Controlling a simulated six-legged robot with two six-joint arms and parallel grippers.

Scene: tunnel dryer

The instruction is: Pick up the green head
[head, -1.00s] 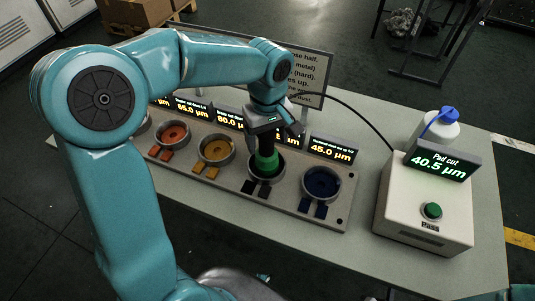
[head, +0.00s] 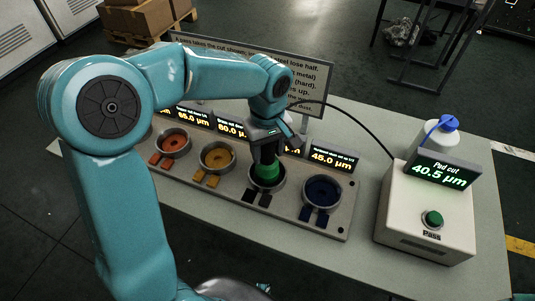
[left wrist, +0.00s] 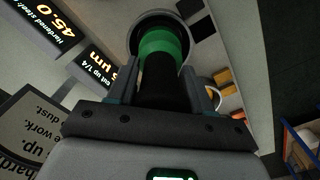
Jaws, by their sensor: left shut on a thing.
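The green head (head: 266,171) stands upright in a round cup (head: 281,180) of the grey rack, second from the right. My left gripper (head: 264,150) is above it, pointing down and shut on it. In the left wrist view the green head (left wrist: 163,42) has a green band and a dark upper part, which lies between the fingers of my left gripper (left wrist: 165,92). The cup's rim surrounds its lower end, and its bottom is hidden. My right gripper is not in view.
Small displays and a sign (head: 312,75) stand behind. A white box (head: 425,215) with a green button and a bottle (head: 440,135) are at the right.

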